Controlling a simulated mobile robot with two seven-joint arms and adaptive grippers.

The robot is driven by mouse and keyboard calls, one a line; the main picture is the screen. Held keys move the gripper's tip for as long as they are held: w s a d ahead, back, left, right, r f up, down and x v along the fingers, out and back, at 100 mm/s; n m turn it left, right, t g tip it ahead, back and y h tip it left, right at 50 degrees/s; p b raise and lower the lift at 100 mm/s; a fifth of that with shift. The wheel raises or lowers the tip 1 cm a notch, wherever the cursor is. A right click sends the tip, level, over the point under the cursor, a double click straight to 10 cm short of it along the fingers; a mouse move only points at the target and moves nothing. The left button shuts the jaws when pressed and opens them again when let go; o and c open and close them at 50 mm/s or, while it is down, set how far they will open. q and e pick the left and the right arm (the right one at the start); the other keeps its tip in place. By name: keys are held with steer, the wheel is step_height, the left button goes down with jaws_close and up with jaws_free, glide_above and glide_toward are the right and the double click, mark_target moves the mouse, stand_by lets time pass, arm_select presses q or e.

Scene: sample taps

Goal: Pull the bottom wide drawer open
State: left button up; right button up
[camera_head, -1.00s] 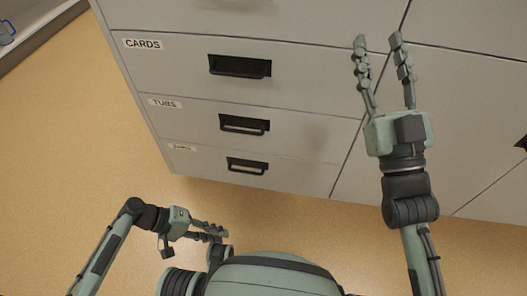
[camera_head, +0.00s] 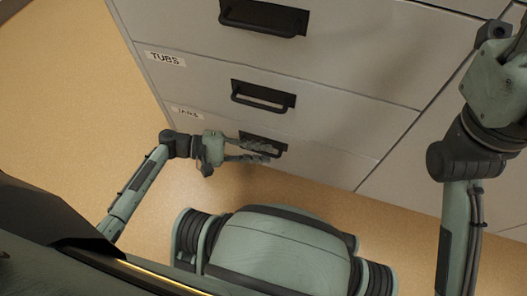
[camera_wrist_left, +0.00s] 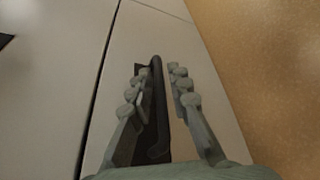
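The bottom wide drawer (camera_head: 320,162) is the lowest front of the grey cabinet, with a small label reading "JARS" (camera_head: 187,112). It looks shut, flush with the fronts above. Its dark bar handle (camera_head: 263,142) is partly hidden by my left gripper (camera_head: 268,153). In the left wrist view the handle bar (camera_wrist_left: 158,95) runs between the fingers of my left gripper (camera_wrist_left: 160,72), which are apart, with a gap showing on the right finger's side. My right gripper's body (camera_head: 497,85) is at the right edge; its fingers are out of view.
The "TUBS" drawer (camera_head: 290,105) with its dark handle (camera_head: 263,96) is directly above, and another drawer handle (camera_head: 263,17) is higher. All these fronts look shut. Tan floor (camera_head: 85,100) is open left of the cabinet and in a strip before it.

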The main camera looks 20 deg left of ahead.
arm_select(q)
steer(key=shift+w+d, duration=0.15)
steer(key=shift+d, duration=0.25)
steer(key=shift+f, duration=0.1)
jaws_close()
